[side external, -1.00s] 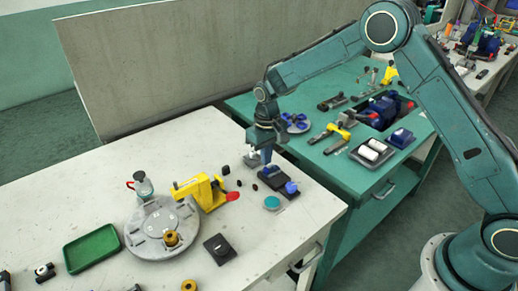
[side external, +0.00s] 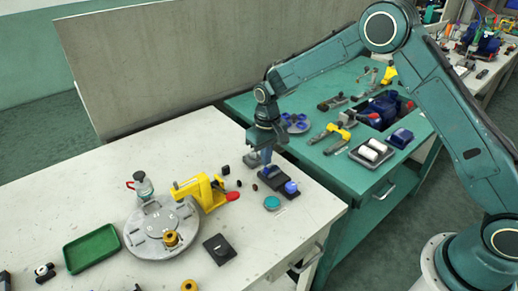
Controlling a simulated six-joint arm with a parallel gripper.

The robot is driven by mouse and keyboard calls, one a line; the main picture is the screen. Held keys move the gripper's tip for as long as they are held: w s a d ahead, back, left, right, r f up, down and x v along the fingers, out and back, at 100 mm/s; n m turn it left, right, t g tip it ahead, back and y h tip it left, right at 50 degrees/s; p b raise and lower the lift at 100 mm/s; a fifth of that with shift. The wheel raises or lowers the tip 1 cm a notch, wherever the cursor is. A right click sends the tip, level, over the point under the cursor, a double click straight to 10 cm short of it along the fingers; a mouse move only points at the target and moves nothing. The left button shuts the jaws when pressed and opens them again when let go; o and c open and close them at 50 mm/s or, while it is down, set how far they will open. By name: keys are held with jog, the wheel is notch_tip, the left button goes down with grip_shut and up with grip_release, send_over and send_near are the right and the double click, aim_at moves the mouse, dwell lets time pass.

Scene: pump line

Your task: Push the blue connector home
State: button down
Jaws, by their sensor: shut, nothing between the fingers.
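A dark fixture block (side external: 274,181) lies on the pale table near its right corner. A rounded blue part (side external: 291,188), which looks like the blue connector, sits at the fixture's right end. I cannot tell how deep it is seated. My gripper (side external: 266,163) points down over the fixture's left end, to the left of the blue part and apart from it. Its fingers are shut with nothing between them. The fingertips are small here, and I cannot tell whether they touch the fixture.
A yellow clamp with a red tip (side external: 207,191) and a round grey plate (side external: 160,232) stand to the left. A teal disc (side external: 272,203) lies just in front of the fixture. A green tray (side external: 91,248) is farther left. Small dark pieces (side external: 239,183) lie beside the fixture.

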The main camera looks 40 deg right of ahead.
jog(key=shift+f, duration=0.75)
dwell(1.0)
jog(key=shift+r, duration=0.1)
jog(key=shift+r, duration=3.5)
